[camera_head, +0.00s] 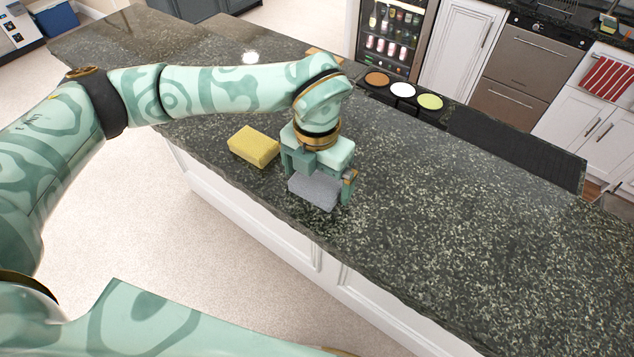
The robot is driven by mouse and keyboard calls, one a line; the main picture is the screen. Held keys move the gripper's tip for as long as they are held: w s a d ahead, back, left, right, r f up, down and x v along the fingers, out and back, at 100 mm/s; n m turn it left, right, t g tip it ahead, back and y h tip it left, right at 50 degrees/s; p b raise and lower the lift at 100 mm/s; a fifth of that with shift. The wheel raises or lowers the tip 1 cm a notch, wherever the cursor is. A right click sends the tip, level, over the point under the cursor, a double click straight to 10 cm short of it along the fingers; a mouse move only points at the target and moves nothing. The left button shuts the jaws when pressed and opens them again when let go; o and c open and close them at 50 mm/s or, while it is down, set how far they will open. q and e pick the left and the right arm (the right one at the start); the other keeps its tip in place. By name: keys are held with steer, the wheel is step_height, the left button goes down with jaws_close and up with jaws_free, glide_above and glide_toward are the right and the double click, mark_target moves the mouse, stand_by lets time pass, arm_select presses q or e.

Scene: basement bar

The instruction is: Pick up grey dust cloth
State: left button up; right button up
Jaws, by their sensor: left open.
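The grey dust cloth (315,190) lies on the dark granite counter (420,220) near its front edge, as a small flat block. My left gripper (318,187) is right over it, pointing down, with one finger on each side of the cloth. The jaws are open. I cannot tell whether the fingers touch the cloth. The gripper body hides the back part of the cloth. My right gripper is not in view.
A yellow sponge (254,147) lies on the counter just left of the gripper. Brown, white and green round pieces (403,91) sit on a dark strip at the back edge, beside a black mat (515,150). The counter's right part is clear.

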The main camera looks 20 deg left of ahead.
arm_select(q)
steer(key=c, duration=0.8)
steer(key=shift+r, duration=0.1)
steer(key=shift+r, duration=0.5)
steer(key=s+d+r, duration=0.3)
steer(key=r, duration=0.1)
steer(key=s+d+r+b, duration=0.1)
steer(key=s+d+r, duration=0.2)
steer(key=d+r, duration=0.1)
steer(key=s+d+r+b, duration=0.1)
steer(key=s+d+r, duration=0.2)
steer(key=r, duration=0.1)
steer(key=shift+s+d, duration=0.15)
steer(key=shift+s, duration=0.15)
